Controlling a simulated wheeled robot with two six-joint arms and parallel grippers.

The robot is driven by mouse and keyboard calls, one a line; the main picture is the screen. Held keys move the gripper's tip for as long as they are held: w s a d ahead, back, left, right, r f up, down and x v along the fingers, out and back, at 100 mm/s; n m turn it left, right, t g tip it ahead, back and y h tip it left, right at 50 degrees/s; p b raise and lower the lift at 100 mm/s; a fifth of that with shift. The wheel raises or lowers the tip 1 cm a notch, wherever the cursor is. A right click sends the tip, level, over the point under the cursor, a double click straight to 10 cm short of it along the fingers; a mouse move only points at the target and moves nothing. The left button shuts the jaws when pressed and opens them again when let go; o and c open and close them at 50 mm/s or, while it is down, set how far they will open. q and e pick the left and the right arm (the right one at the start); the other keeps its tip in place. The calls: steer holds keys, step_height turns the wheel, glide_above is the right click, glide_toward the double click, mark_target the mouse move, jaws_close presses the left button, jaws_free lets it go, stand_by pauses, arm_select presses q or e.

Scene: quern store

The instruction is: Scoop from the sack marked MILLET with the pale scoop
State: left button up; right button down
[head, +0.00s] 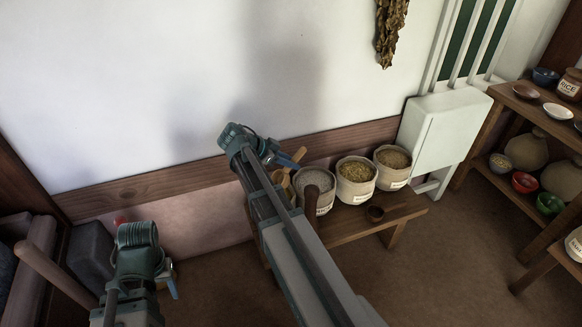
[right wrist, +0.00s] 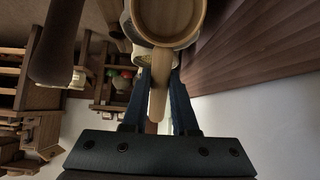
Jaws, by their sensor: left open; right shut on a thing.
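My right gripper (head: 288,160) is by the wall at the left end of a bench, beside the sacks. In the right wrist view its blue fingers (right wrist: 160,100) are shut on the handle of the pale scoop (right wrist: 158,88), whose round bowl points away from me. The pale scoop (head: 283,182) is partly hidden by my arm in the head view. Three open sacks stand in a row: one with greyish grain (head: 314,180), one with yellowish grain (head: 355,175), one with brown grain (head: 393,158). Their labels are too small to read. My left gripper (head: 172,282) is open and empty, low at left.
A white box (head: 440,130) is right of the sacks. Shelves (head: 510,100) with bowls and jars are at far right.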

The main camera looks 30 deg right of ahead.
mark_target(281, 180)
steer(key=f+b, duration=0.4)
steer(key=a+f+b, duration=0.1)
steer(key=f+b, duration=0.1)
steer(key=f, duration=0.1)
steer(key=shift+w, duration=0.1)
steer(key=shift+w+a, duration=0.25)
steer(key=shift+a, duration=0.9)
steer(key=shift+s+d+y, duration=0.1)
steer(key=shift+d+y, duration=0.05)
steer(key=shift+y, duration=0.15)
steer(key=shift+s+d+f+t+y+p, duration=0.15)
steer(key=shift+d+f+t+y+p, duration=0.15)
steer(key=shift+d+f+y+p, duration=0.5)
steer(key=shift+d+r+y+p, duration=0.25)
steer(key=shift+r+y+p, duration=0.05)
steer(key=shift+y+p, duration=0.8)
steer(key=shift+s+d+t+y+p, duration=0.15)
steer(key=shift+d+t+y+p, duration=0.25)
steer(key=shift+d+y+p, duration=0.55)
steer(key=shift+a+y, duration=0.1)
steer(key=shift+y, duration=1.05)
steer(key=shift+t+y, duration=0.3)
steer(key=shift+y, duration=0.2)
steer(key=shift+r+p, duration=2.55)
steer(key=shift+p, duration=0.25)
